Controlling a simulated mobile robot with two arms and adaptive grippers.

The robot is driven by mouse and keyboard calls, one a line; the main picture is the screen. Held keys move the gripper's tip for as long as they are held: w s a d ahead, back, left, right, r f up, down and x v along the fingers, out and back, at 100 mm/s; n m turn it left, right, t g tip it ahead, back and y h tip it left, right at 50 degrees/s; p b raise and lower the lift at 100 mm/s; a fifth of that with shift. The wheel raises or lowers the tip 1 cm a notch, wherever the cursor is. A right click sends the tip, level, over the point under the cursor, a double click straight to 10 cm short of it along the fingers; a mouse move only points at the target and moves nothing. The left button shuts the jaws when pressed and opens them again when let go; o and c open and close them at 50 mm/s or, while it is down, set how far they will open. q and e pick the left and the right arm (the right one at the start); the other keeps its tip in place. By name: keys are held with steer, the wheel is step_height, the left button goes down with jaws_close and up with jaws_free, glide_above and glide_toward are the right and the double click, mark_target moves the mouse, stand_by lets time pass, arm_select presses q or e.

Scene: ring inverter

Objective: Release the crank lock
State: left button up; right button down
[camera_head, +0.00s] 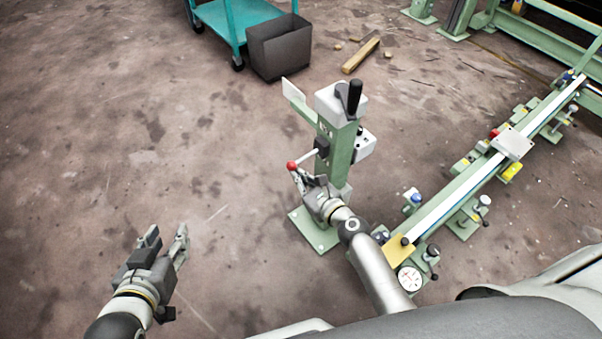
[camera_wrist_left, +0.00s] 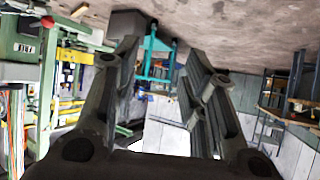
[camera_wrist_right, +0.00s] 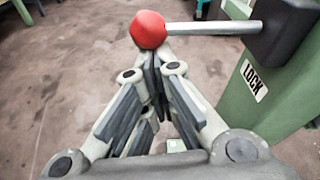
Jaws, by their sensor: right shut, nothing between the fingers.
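A green post (camera_head: 338,150) stands on a square base plate, with a grey head and a black crank handle (camera_head: 354,96) on top. A lock lever with a red ball knob (camera_head: 291,165) sticks out to the left from a black block (camera_head: 321,146) on the post; a LOCK label (camera_wrist_right: 254,80) is below it. My right gripper (camera_head: 299,178) is shut and empty at the knob. In the right wrist view the closed fingertips (camera_wrist_right: 152,58) are just under the red knob (camera_wrist_right: 148,29); contact is unclear. My left gripper (camera_head: 168,236) is open and empty, over the floor at lower left.
A long green rail fixture (camera_head: 470,190) with clamps and a dial gauge (camera_head: 409,279) runs along the right. A dark bin (camera_head: 279,47) and a teal cart (camera_head: 235,15) stand at the back. A wooden beam (camera_head: 361,55) lies behind the post. The left floor is clear.

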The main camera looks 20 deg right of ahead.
mark_target(298, 161)
arm_select(q)
steer(key=s+a+f+g+y+p, duration=0.1)
steer(key=s+a+f+g+p, duration=0.1)
steer(key=s+g, duration=0.35)
steer(key=s+a+f+g+y+p, duration=0.1)
steer(key=s+a+f+g+p, duration=0.15)
steer(key=s, duration=0.55)
arm_select(e)
step_height(298, 161, up, 7)
steer(key=m+y+p, duration=0.1)
steer(key=m+p, duration=0.2)
steer(key=m+y+p, duration=0.1)
steer(key=m+p, duration=0.2)
steer(key=m, duration=0.1)
steer(key=shift+a+g, duration=0.1)
steer(key=shift+g, duration=0.3)
arm_select(q)
step_height(298, 161, down, 22)
steer(key=s+g, duration=0.1)
steer(key=s, duration=0.1)
steer(key=shift+s+f+p, duration=0.15)
steer(key=shift+f+p, duration=0.05)
steer(key=shift+p, duration=0.1)
arm_select(e)
steer(key=shift+r+y, duration=0.1)
steer(key=shift+y, duration=0.2)
